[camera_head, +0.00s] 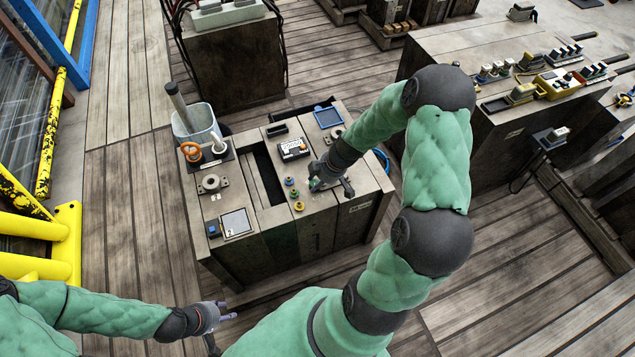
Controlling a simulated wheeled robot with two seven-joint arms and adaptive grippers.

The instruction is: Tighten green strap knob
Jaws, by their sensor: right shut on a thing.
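My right gripper (322,184) reaches down onto the top of a wooden cabinet (283,240) and is shut on a small green knob (314,185). The fingers hide most of the knob, so its turn cannot be seen. My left gripper (229,311) is low at the bottom of the view, over the floor in front of the cabinet. Its fingers look apart and nothing shows between them.
Small blue, green and yellow knobs (299,206) stand left of my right gripper. Yellow rails (40,235) stand at left. The front floor is free.

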